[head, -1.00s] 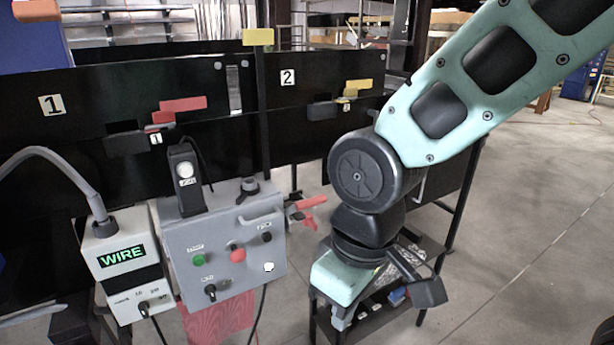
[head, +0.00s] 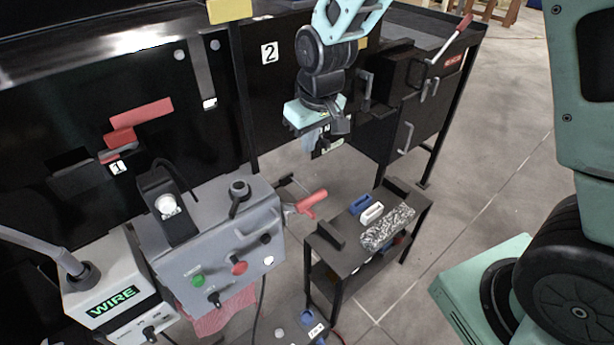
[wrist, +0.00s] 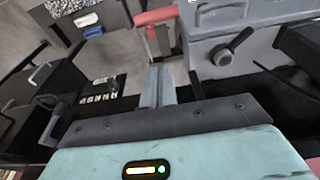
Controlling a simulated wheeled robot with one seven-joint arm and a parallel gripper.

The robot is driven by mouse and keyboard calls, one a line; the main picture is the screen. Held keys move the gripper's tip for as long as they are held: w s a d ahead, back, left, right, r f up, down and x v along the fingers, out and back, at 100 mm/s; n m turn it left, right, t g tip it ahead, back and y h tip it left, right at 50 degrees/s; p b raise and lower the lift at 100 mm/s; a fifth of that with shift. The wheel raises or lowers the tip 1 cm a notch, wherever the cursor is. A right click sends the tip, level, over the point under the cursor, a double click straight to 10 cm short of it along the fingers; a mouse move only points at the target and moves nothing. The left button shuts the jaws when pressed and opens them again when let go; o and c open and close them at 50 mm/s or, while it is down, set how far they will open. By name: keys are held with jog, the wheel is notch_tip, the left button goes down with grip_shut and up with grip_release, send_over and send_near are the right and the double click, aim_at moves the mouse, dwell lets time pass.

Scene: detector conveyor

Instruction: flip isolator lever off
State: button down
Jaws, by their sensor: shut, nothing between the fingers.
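A red-handled lever (head: 312,203) sticks out from the right side of the grey control box (head: 215,235); its red grip also shows at the top of the wrist view (wrist: 157,15). Another lever (head: 452,40), with a red tip and pale shaft, stands tilted on a black cabinet at the far right. I cannot tell which is the isolator lever. My gripper (head: 311,140) is in front of the panel marked 2, above and apart from the control box. Its fingers (wrist: 160,74) are shut and empty, touching neither lever.
A small black table (head: 335,262) with white and blue handled blocks and a speckled pad stands right of the control box. The WIRE unit (head: 115,285) stands at left. Black panels line the back. Open floor (head: 480,190) lies to the right.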

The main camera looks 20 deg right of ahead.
jog(key=shift+s+f+p, duration=0.2)
jog(key=shift+f+p, duration=2.55)
jog(key=shift+f, duration=3.85)
